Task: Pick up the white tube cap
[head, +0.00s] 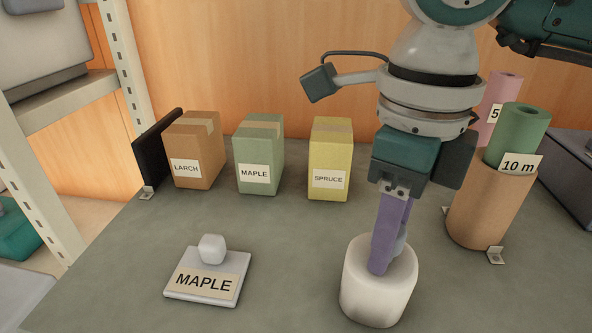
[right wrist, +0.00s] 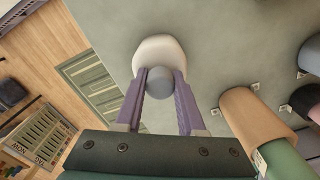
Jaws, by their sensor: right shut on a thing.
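The white tube cap (head: 375,297) is a thick, round white piece with a grey knob on top. It stands upright at the front right of the grey table, and I cannot tell whether it touches the surface. My right gripper (head: 390,262) points down from above with its purple fingers shut on the grey knob. The right wrist view shows the round knob (right wrist: 159,83) between the two fingers (right wrist: 158,100), with the white body (right wrist: 158,51) beyond it. In the head view the fingers hide part of the knob. My left gripper is not in view.
Boxes labelled LARCH (head: 195,150), MAPLE (head: 259,155) and SPRUCE (head: 330,160) stand behind. A MAPLE sign plate (head: 203,292) lies front left. Between it and the cap is clear.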

